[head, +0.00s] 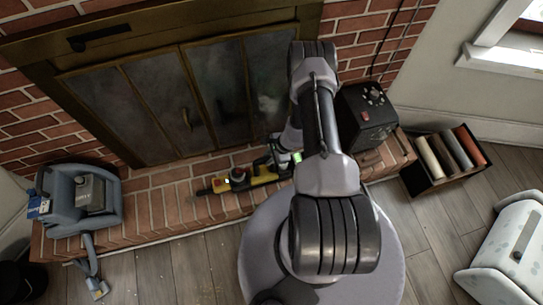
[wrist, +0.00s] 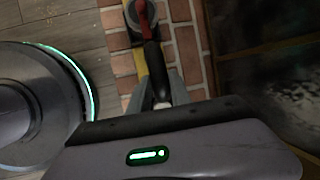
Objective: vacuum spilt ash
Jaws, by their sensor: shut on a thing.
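A yellow and black handheld tool, possibly a small vacuum (head: 237,180), lies along the brick hearth with its dark nozzle pointing left. Its red and yellow parts also show in the wrist view (wrist: 142,20). My gripper (head: 284,154) is at the tool's right end, partly hidden by my arm. In the wrist view my gripper (wrist: 161,92) is shut on the tool's black handle. Small pale specks, possibly the ash (head: 207,291), lie on the wooden floor in front of the hearth.
A blue-grey machine with a hose (head: 80,197) stands on the hearth's left end. A black box (head: 366,117) stands to the right of my arm. A crate of rolls (head: 442,165) and a white box (head: 507,250) are farther right. Glass fireplace doors (head: 180,98) rise behind.

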